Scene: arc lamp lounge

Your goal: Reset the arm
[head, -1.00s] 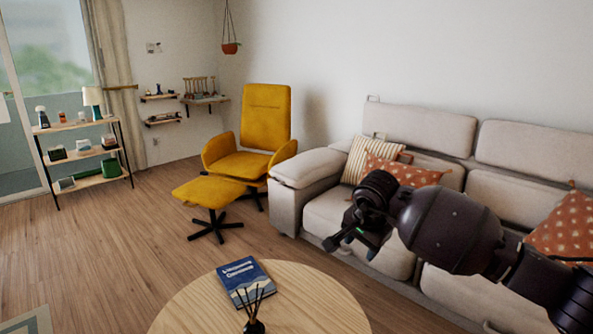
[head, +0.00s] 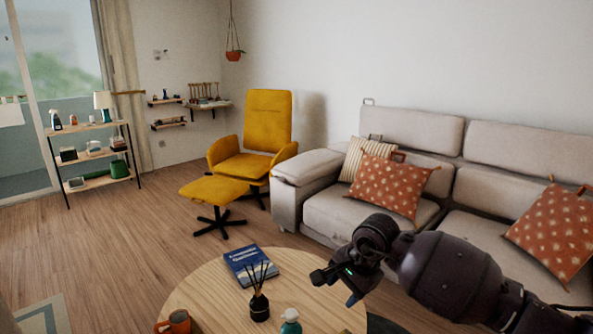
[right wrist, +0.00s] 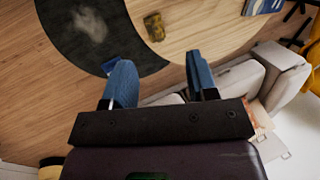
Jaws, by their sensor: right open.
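My right gripper (head: 336,288) is open and empty, reaching in from the right in the head view. It appears in front of the right edge of the round wooden coffee table (head: 205,290). In the right wrist view its two blue fingers (right wrist: 158,62) stand well apart with nothing between them. The wooden tabletop (right wrist: 200,40) lies beyond the fingers there. My left gripper is not in view.
On the table are a blue book (head: 250,266), a reed diffuser (head: 259,306), an orange-brown mug (head: 175,323) and a bottle (head: 290,322). A beige sofa (head: 340,212) with patterned cushions stands behind my arm. A yellow chair (head: 266,125) and footstool (head: 214,190) stand farther back.

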